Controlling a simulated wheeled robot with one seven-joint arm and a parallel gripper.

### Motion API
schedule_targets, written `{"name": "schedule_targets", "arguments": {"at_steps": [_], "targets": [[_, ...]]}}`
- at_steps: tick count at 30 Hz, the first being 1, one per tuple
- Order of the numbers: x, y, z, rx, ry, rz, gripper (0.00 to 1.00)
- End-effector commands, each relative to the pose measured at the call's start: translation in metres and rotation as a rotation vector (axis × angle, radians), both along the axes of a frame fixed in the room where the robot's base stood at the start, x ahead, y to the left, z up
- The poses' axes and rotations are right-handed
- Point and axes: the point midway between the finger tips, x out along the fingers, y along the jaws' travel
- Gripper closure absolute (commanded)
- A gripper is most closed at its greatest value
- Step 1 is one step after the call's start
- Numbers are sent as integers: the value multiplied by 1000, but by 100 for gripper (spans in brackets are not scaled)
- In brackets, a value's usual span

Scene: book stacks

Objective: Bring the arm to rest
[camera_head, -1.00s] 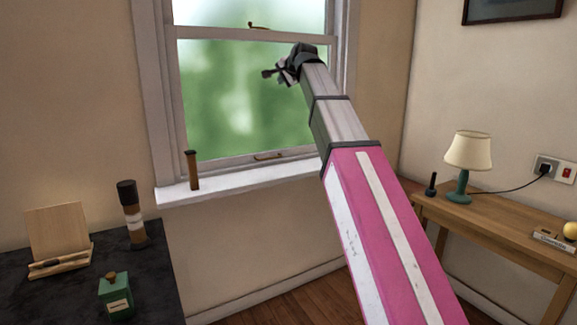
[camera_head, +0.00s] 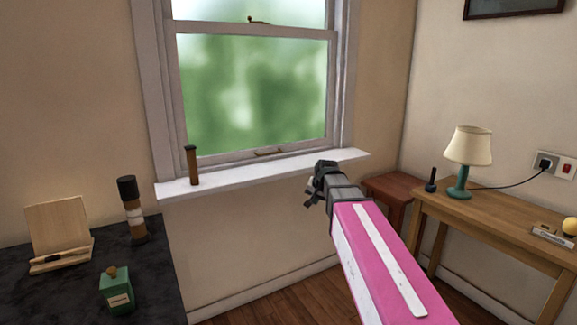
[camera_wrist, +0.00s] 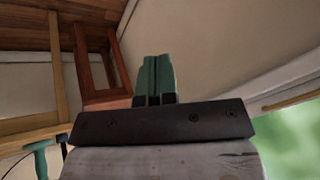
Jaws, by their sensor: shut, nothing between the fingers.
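My arm reaches up from the lower right in the head view, its pink and white link nearest the camera. My gripper (camera_head: 312,190) is at its far end, just below and in front of the right part of the window sill. In the wrist view its two green fingers (camera_wrist: 156,78) lie side by side, shut, with nothing seen between them. The head view shows the gripper small and dark, apart from the sill.
The white window sill (camera_head: 240,178) holds a brown cylinder (camera_head: 192,165). A red-brown stool (camera_head: 388,188) stands right of my gripper, beside a wooden table (camera_head: 500,228) with a lamp (camera_head: 468,150). A dark counter (camera_head: 70,290) at left holds a wooden stand (camera_head: 58,232) and a green box (camera_head: 116,291).

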Motion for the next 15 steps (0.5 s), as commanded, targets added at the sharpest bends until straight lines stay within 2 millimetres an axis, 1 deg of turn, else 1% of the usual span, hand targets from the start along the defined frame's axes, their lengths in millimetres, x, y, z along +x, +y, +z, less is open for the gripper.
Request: {"name": "schedule_targets", "arguments": {"at_steps": [1,6,11,12,15], "targets": [[-16,-7,-22,-21,31,16,100],[-57,-28,-83,-89,124,82,100],[-101,-47,-134,-143,215,150,100],[-113,-51,-147,-154,239,168,100],[-142,-62,-174,-181,295,211,100]]}}
